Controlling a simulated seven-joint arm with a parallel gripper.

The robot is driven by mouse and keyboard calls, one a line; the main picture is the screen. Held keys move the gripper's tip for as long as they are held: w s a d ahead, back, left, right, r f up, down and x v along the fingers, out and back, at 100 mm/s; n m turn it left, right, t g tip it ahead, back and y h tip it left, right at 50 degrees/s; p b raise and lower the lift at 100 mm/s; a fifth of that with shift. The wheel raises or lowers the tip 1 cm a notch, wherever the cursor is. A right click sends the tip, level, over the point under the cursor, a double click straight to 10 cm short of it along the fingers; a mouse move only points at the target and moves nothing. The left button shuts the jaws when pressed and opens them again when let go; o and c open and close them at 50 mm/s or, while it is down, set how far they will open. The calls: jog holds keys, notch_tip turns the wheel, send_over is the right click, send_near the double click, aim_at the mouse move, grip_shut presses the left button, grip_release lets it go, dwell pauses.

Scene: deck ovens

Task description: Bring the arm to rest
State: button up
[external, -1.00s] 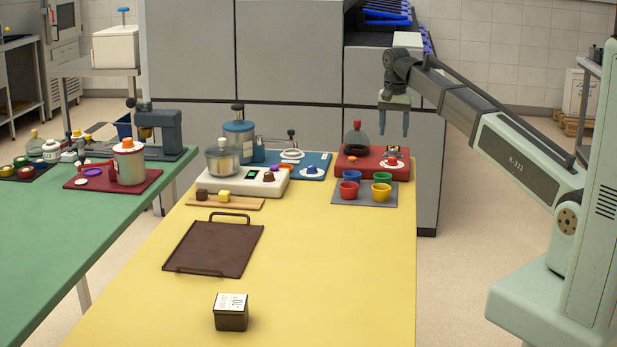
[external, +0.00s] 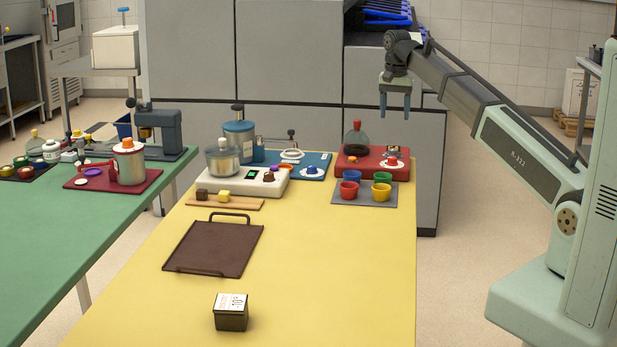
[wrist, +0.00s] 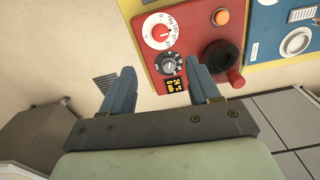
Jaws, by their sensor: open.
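My gripper (external: 395,106) hangs in the air, fingers pointing down, above and to the right of the red device at the far right end of the yellow table (external: 330,270). It is open and nothing is between its fingers. In the wrist view my two blue fingers (wrist: 158,85) stand apart. Past them the red device (wrist: 160,12) shows dials, a small display and a dark round part.
A grey mat (external: 350,203) holds red, green, blue and yellow cups. A brown tray (external: 213,249) and a dark box (external: 231,315) lie nearer. A grey cabinet (external: 425,150) stands behind my gripper.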

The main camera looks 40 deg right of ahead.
jog(key=s+d+f+m+g, duration=0.15)
jog(key=s+d+f, duration=0.25)
jog(key=d+f, duration=0.65)
jog(key=s+f+y, duration=0.1)
jog(key=s+f, duration=0.3)
jog(key=f, duration=0.5)
jog(key=s+f, duration=0.3)
jog(key=f, duration=0.5)
jog(key=s+a+f+n+g, duration=0.1)
jog(key=s+a+f+n, duration=0.1)
jog(key=s+a+f, duration=0.4)
jog(key=s+a+f+n+g, duration=0.1)
jog(key=s+a+f+n, duration=0.1)
jog(key=s+f, duration=0.45)
jog(key=s+a+f+n+g, duration=0.1)
jog(key=s+a+f+n, duration=0.15)
jog(key=a+f, duration=0.45)
jog(key=s+a+f+n, duration=0.1)
jog(key=s+f, duration=0.3)
jog(key=s, duration=0.4)
jog(key=s+a+f+n+g, duration=0.1)
jog(key=s+f, duration=0.3)
jog(key=s, duration=0.5)
jog(key=s+a+f+n+g+h, duration=0.1)
jog(key=s+a+f+n, duration=0.2)
jog(key=s+f, duration=0.2)
jog(key=s, duration=0.3)
jog(key=shift+s, duration=0.4)
jog(key=shift+a, duration=0.1)
